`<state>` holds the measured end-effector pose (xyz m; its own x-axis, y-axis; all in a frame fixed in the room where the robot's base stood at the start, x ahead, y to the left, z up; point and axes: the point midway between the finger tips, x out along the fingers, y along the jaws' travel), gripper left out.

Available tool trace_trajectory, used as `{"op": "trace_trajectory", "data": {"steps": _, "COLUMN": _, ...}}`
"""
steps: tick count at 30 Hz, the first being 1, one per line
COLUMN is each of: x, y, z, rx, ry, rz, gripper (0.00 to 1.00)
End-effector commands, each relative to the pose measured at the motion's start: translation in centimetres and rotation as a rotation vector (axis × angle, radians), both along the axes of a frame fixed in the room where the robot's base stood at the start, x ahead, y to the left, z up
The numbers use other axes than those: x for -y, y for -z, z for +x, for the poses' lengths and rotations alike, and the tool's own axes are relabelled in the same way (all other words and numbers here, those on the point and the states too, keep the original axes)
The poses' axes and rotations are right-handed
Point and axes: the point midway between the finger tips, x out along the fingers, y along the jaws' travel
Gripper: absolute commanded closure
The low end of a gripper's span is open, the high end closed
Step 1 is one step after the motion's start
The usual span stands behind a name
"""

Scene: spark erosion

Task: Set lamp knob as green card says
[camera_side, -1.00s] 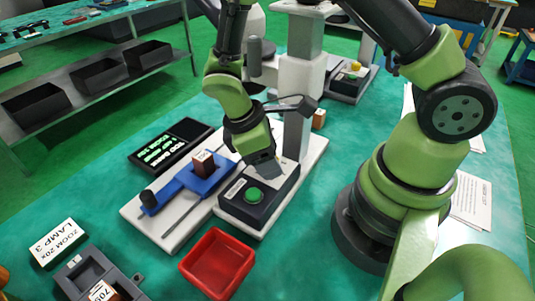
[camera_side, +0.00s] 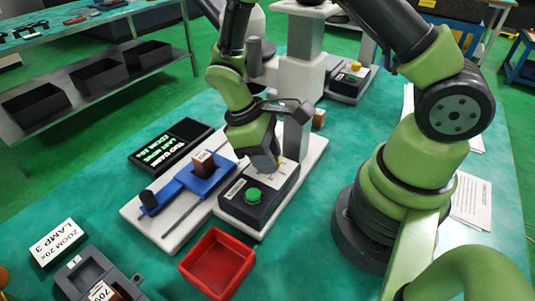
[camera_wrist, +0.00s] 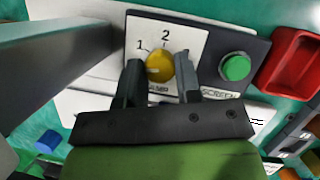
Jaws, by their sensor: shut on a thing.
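The yellow lamp knob (camera_wrist: 160,67) sits on a white dial plate (camera_wrist: 190,38) marked 1 and 2, with "LAMP" partly covered below it. A pale mark shows on its left part. My gripper (camera_wrist: 157,72) is shut on the knob, one finger on each side. In the side view, my gripper (camera_side: 263,160) is over the back of the black control box (camera_side: 270,205) and hides the knob. A card (camera_side: 57,243) reading "ZOOM 20x LAMP 3" lies at the lower left; its face looks white.
A green button (camera_side: 253,195) is on the box, close to my gripper. A black screen (camera_side: 172,144) shows small green text. A blue slide (camera_side: 205,178) carries a brown block (camera_side: 203,163). A red tray (camera_side: 217,262) stands in front. A grey column (camera_side: 295,130) stands behind.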

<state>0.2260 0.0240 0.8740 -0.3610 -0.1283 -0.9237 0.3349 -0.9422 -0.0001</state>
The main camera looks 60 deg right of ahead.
Motion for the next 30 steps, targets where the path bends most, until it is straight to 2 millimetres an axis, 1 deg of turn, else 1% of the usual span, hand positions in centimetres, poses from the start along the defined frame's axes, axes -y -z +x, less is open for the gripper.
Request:
{"op": "trace_trajectory", "data": {"steps": 6, "x": 0.08, "y": -0.05, "z": 0.06, "rx": 0.001, "ry": 0.125, "rz": 0.001, "gripper": 0.92}}
{"op": "trace_trajectory", "data": {"steps": 12, "x": 0.11, "y": -0.06, "z": 0.07, "rx": 0.001, "ry": 0.19, "rz": 0.001, "gripper": 0.92}}
{"op": "trace_trajectory", "data": {"steps": 27, "x": 0.11, "y": -0.07, "z": 0.08, "rx": 0.002, "ry": 0.211, "rz": 0.001, "gripper": 0.92}}
{"op": "trace_trajectory", "data": {"steps": 28, "x": 0.11, "y": -0.07, "z": 0.08, "rx": 0.002, "ry": 0.21, "rz": 0.0, "gripper": 0.64}}
{"op": "trace_trajectory", "data": {"steps": 29, "x": 0.11, "y": -0.06, "z": 0.08, "rx": 0.001, "ry": 0.21, "rz": 0.0, "gripper": 0.57}}
{"op": "trace_trajectory", "data": {"steps": 30, "x": 0.11, "y": -0.06, "z": 0.07, "rx": 0.001, "ry": 0.21, "rz": 0.0, "gripper": 0.48}}
